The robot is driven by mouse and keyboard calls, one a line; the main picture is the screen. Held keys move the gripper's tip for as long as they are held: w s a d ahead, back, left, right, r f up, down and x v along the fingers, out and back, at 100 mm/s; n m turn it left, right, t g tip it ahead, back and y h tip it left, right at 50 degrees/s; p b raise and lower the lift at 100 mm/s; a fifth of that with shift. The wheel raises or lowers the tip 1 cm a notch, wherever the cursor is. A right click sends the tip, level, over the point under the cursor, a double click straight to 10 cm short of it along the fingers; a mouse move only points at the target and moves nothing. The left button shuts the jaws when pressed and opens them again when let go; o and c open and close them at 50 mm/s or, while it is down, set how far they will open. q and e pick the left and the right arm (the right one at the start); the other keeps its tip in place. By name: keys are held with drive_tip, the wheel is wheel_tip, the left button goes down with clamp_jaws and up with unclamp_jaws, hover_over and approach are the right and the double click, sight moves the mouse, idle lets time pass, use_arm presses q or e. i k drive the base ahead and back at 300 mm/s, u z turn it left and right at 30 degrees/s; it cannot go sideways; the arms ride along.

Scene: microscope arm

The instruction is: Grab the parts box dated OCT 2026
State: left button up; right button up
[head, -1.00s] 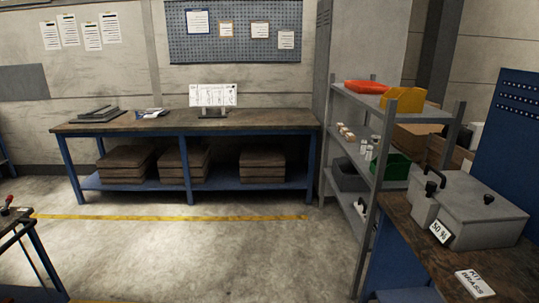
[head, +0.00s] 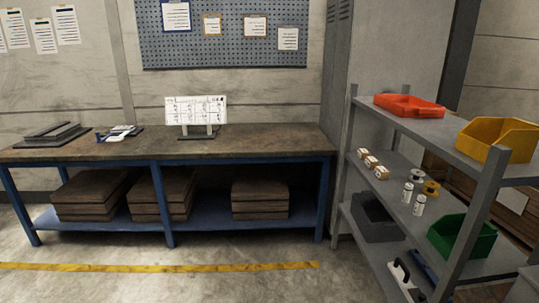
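Several possible parts containers stand on the grey shelf rack at the right. Three small brown boxes with pale labels sit in a row on the middle shelf: a rear box (head: 364,155), a middle box (head: 371,162) and a front box (head: 381,173). Their print is too small to read, so I cannot tell which, if any, is dated OCT 2026. Neither of my grippers is in view.
The rack (head: 447,150) also holds an orange tray (head: 408,106), a yellow bin (head: 497,138), white cylinders (head: 419,205), a green bin (head: 462,238) and a dark grey bin (head: 376,220). A workbench (head: 250,149) lines the back wall. The floor (head: 180,286) in front is clear.

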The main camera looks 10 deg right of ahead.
sight(382, 173)
drive_tip(key=i, duration=2.4)
drive_tip(key=z, duration=1.6)
